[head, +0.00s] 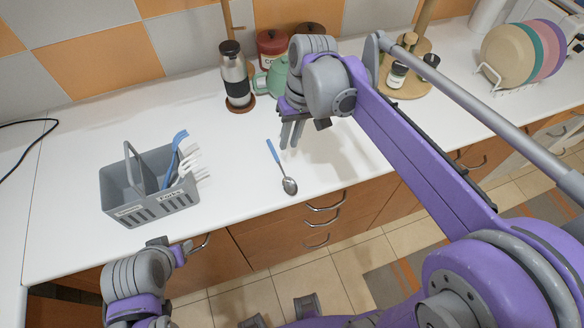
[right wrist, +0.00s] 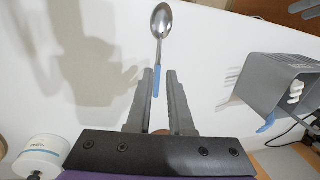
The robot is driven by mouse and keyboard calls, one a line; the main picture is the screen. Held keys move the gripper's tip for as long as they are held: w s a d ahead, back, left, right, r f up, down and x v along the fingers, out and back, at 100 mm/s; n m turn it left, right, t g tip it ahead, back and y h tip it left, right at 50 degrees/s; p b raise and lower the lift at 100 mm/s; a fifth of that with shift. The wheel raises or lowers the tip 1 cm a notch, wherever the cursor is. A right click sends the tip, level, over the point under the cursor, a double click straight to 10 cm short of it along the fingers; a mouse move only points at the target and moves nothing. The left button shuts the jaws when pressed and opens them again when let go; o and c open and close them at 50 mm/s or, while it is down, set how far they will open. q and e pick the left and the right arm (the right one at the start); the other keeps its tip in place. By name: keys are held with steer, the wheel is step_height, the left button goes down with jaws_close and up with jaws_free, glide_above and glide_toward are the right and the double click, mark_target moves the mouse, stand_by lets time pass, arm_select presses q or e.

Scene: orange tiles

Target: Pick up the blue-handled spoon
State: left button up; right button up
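The blue-handled spoon (head: 282,167) lies on the white counter, with its metal bowl toward the front edge and its blue handle toward the back. It also shows in the right wrist view (right wrist: 160,40), its handle end appearing between the fingers. My right gripper (head: 291,135) is open and empty, above the counter near the handle end; its two fingers (right wrist: 160,90) stand apart on either side of the handle in the right wrist view. They do not visibly touch it. My left gripper (head: 167,248) is low in front of the counter edge, its fingers unclear.
A grey cutlery caddy (head: 150,205) with blue and white-handled cutlery stands left of the spoon. A flask (head: 235,75), green teapot (head: 275,77) and red canister (head: 271,45) stand behind. Plates (head: 507,58) sit in a rack at right. The counter around the spoon is clear.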

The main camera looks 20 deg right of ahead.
mark_target(283, 170)
steer(key=f, duration=0.3)
steer(key=a+f, duration=0.1)
steer(key=f, duration=0.5)
steer(key=shift+s+a+f, duration=0.3)
steer(key=shift+s+a, duration=0.1)
jaws_close()
